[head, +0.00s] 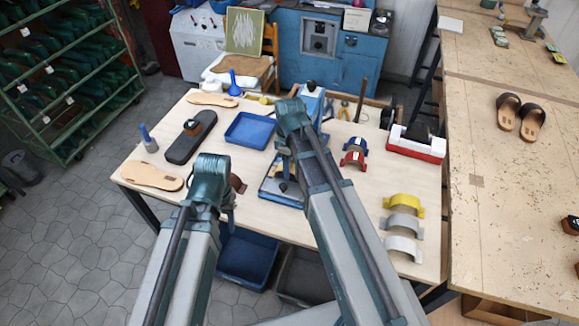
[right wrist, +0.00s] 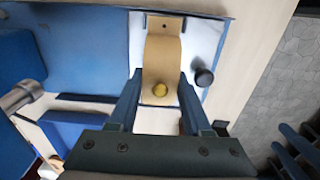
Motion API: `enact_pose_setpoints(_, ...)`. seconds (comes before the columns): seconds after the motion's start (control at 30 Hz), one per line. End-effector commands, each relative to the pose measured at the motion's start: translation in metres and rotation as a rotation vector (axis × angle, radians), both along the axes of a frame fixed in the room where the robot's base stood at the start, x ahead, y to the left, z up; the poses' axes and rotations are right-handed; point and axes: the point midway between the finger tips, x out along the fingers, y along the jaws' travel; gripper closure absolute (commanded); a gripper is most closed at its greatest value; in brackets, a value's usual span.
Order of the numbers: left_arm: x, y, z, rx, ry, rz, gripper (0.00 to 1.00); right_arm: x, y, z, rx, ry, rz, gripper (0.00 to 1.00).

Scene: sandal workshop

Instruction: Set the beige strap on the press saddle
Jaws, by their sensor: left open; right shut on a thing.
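The beige strap (right wrist: 163,55) lies lengthwise between the fingers of my right gripper (right wrist: 160,78), which is shut on it. The strap has a small dark hole at its far end, and a round yellow piece shows on it near the fingers. It is over the white and blue press (right wrist: 205,45); I cannot tell whether it touches the saddle, which is hidden. In the head view my right arm covers much of the press (head: 270,190), the strap and the gripper. My left gripper (head: 230,204) is open near the table's front edge, its fingers partly hidden.
A blue tray (head: 248,130), dark sole (head: 192,137) and tan sole (head: 152,176) lie left of the press. Blue (head: 356,145), red (head: 354,159), yellow (head: 404,206) and pale straps (head: 403,244) stand to the right. A brown piece (head: 238,184) is beside my left arm.

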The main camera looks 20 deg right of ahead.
Motion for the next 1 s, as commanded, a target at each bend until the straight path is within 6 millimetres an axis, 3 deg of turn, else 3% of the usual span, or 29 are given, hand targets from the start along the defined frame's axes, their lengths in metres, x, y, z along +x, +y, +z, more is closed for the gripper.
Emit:
enact_pose_setpoints(0.17, -0.0001, 0.0000, -0.0027, 0.000, 0.000, 0.000, 0.50, 0.0000, 0.0000, -0.0027, 0.000, 0.000, 0.000, 1.00)
enact_pose_setpoints(0.2, 0.0000, 0.0000, -0.0019, 0.000, 0.000, 0.000, 0.50, 0.0000, 0.0000, -0.0019, 0.000, 0.000, 0.000, 0.44)
enact_pose_setpoints(0.37, 0.0000, 0.0000, -0.0018, 0.000, 0.000, 0.000, 0.50, 0.0000, 0.0000, -0.0018, 0.000, 0.000, 0.000, 0.16)
enact_pose_setpoints(0.53, 0.0000, 0.0000, -0.0018, 0.000, 0.000, 0.000, 0.50, 0.0000, 0.0000, -0.0018, 0.000, 0.000, 0.000, 0.16)
enact_pose_setpoints(0.63, 0.0000, 0.0000, -0.0018, 0.000, 0.000, 0.000, 0.50, -0.0001, 0.0001, -0.0018, 0.000, 0.000, 0.000, 0.00)
enact_pose_setpoints(1.0, 0.0000, 0.0000, 0.0023, 0.000, 0.000, 0.000, 0.50, -0.0013, 0.0008, 0.0023, 0.002, 0.002, 0.001, 0.00)
